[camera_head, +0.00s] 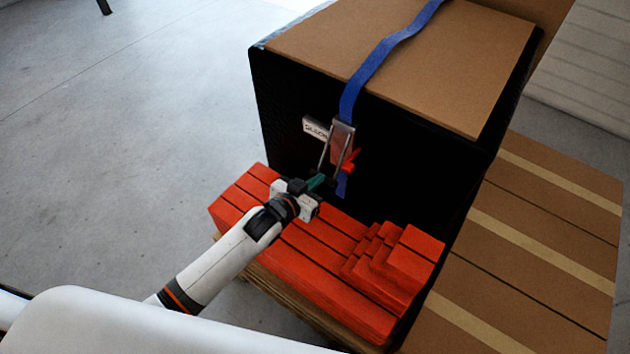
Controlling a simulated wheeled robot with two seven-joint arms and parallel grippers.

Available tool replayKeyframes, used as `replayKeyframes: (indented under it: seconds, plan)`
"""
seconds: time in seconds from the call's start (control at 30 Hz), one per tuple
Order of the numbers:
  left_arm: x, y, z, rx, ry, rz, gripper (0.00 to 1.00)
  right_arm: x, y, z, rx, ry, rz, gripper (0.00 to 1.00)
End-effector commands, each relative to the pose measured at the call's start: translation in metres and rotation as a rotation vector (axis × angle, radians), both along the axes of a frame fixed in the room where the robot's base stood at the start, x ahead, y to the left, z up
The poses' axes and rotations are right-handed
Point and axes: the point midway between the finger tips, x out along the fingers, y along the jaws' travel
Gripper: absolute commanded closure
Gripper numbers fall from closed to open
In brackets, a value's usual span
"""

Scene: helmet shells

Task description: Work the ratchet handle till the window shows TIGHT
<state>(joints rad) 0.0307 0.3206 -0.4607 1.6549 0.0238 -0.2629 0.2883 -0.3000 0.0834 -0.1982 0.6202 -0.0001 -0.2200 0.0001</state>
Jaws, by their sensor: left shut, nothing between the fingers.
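A small white window (315,128) left of the ratchet seems to read SLACK, in small blurred letters. My left gripper (317,182), with greenish fingertips, is shut and empty just below the ratchet. I cannot tell whether it touches the handle. My right gripper is not in view.
Red blocks (330,290) lie on a wooden pallet below the crate, with a stepped pile (385,255) to the right. Taped cardboard boxes (540,230) stand at the right. The crate has a brown top (450,80). Grey floor (120,130) is open at the left.

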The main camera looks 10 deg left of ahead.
Motion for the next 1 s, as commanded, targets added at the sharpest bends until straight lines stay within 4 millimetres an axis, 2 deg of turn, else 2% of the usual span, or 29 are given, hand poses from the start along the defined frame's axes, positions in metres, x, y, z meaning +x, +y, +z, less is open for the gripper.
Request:
replayKeyframes:
  seconds: [0.47, 1.0]
  plan:
    - [0.005, -0.002, -0.007, 0.0, 0.0, 0.001, 1.0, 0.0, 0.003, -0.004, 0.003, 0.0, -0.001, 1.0]
    - [0.038, -0.016, -0.036, 0.0, 0.0, 0.0, 1.0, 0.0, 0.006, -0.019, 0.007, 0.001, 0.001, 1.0]
